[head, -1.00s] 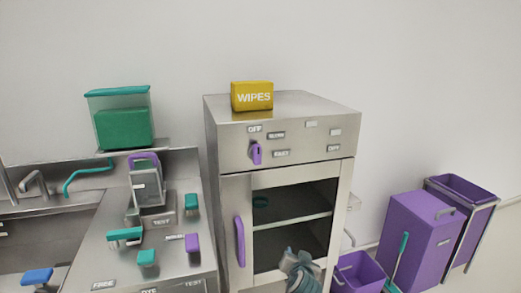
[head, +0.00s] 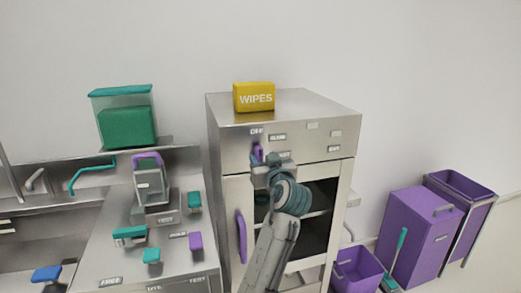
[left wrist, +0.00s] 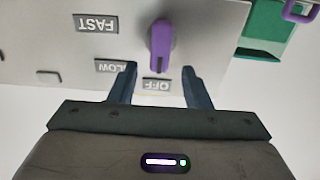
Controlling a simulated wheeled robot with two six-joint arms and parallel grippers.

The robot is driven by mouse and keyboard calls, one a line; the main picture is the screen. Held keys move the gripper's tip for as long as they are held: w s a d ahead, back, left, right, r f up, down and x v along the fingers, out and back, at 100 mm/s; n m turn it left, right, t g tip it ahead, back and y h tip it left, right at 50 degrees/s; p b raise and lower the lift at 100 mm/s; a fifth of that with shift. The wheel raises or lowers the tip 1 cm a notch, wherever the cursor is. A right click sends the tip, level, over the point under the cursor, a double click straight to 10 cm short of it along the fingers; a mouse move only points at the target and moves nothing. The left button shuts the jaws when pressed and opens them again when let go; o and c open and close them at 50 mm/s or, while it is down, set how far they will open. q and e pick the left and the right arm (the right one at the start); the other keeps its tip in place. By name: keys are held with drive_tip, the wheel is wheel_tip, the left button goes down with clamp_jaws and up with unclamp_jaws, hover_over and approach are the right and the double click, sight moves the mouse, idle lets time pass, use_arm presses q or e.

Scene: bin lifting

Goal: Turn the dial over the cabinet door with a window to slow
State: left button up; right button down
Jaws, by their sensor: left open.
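The purple dial (head: 257,152) is on the steel panel above the cabinet's windowed door (head: 239,190). It stands upright, its marked end toward the OFF label (head: 256,131). The SLOW label (head: 278,137) is up and right of it in the head view; the FAST label is partly hidden. My left gripper (head: 260,163) is in front of the panel at the dial. In the left wrist view, turned upside down, my open left gripper (left wrist: 158,69) has a finger on each side of the dial's (left wrist: 160,45) marked end, with gaps. The right gripper is not in view.
A yellow wipes pack (head: 254,98) lies on the cabinet top. A steel counter (head: 180,262) with teal and purple items is at the left. Purple bins (head: 415,235) stand at the right. My left arm covers part of the door window.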

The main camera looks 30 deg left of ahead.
sight(260, 154)
use_arm(q)
drive_tip(key=x, duration=0.2)
drive_tip(key=shift+w+a+r+p, duration=0.1)
drive_tip(key=shift+w+a+p, duration=0.05)
drive_tip(key=shift+a+p, duration=0.15)
drive_tip(key=shift+w+a, duration=0.35)
drive_tip(key=shift+w, duration=0.05)
clamp_jaws()
